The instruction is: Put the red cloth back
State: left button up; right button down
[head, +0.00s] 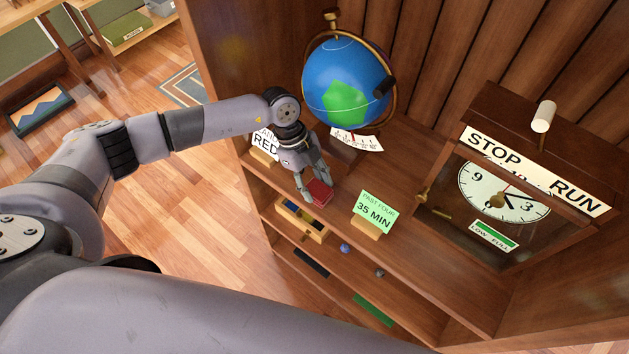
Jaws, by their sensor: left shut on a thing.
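The red cloth (320,192) is a small folded red block between the fingertips of my left gripper (308,192). The gripper is shut on it, just over the front part of the wooden shelf top. I cannot tell whether the cloth touches the shelf. A white sign reading RED (265,143) stands left of the gripper, partly hidden by my arm. My right gripper does not show.
A blue globe (345,85) stands behind the gripper with a paper card (357,141). A green "35 MIN" card (375,211) stands to the right, then a clock cabinet (503,195). A small open drawer (303,220) and lower shelf items sit below.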

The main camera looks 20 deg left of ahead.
pick_arm(q)
jog(key=o, duration=1)
jog(key=b+v, duration=0.3)
jog(key=v, duration=0.9)
jog(key=shift+b, duration=0.3)
jog(key=shift+d, duration=0.1)
